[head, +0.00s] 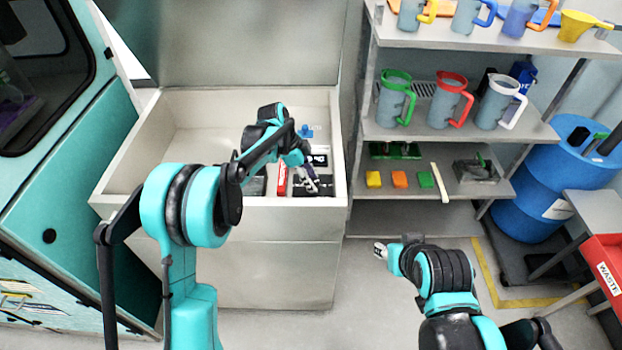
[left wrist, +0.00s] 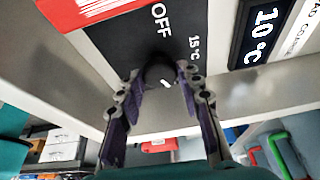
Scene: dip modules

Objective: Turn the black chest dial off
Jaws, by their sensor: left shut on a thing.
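The black dial (left wrist: 158,71) is a round knob with a short white mark, on a dark panel (left wrist: 130,42) of the open white chest (head: 220,98). The panel has "OFF" and "15°C" printed beside the dial. My left gripper (left wrist: 163,78) has its purple-padded fingers on either side of the dial, shut on it. In the head view the left gripper (head: 311,182) is at the chest's front right rim and hides the dial. My right gripper (head: 380,250) is low, in front of the shelf, away from the chest; its fingers are too small to judge.
A display (left wrist: 264,28) reading 10°C and a red label (head: 282,180) flank the dial. A shelf rack (head: 450,130) with several jugs and coloured blocks stands right of the chest. A blue barrel (head: 555,185) and red waste bin (head: 605,262) are further right. Some floor is free below.

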